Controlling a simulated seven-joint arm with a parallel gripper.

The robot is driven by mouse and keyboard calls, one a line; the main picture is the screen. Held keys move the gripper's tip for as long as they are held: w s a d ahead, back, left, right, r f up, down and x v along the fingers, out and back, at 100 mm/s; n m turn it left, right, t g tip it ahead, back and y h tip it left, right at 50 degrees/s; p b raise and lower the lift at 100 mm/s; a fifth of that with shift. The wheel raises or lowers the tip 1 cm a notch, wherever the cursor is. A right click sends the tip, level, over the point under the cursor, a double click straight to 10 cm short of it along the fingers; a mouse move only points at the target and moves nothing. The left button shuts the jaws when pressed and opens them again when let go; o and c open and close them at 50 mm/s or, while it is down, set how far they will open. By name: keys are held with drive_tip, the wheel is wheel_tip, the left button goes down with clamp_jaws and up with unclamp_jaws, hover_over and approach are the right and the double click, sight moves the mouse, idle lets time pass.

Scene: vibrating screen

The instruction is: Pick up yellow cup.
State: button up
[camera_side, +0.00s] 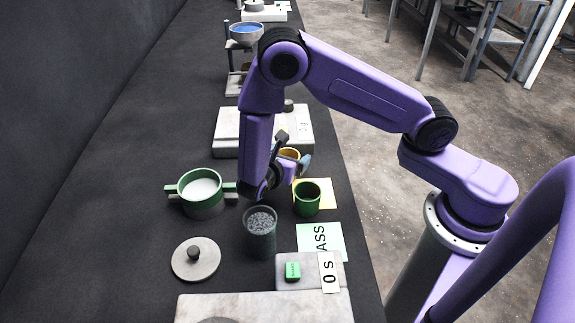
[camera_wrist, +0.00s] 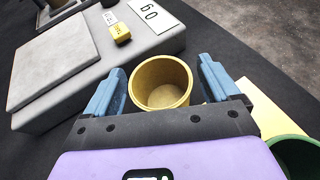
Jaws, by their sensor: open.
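The yellow cup (camera_wrist: 161,82) stands upright and looks empty in the wrist view, between the two blue fingers of my open gripper (camera_wrist: 160,88). The fingers are on either side of its rim, and I cannot tell whether they touch it. In the side view the cup (camera_side: 289,154) is mostly hidden behind my gripper (camera_side: 297,168), with only its rim showing.
A green cup (camera_side: 307,199) stands close by on a yellow card (camera_side: 326,192). A grey scale (camera_side: 228,131) is behind. A green-handled sieve (camera_side: 201,190), a dark container of grains (camera_side: 260,232) and a round lid (camera_side: 196,259) are nearer the front.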

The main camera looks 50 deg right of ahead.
drive_tip(key=shift+w+d+f, duration=0.1)
drive_tip(key=shift+d+f, duration=0.05)
drive_tip(key=shift+d, duration=0.2)
drive_tip(key=c, duration=1)
drive_tip(key=shift+c, duration=0.2)
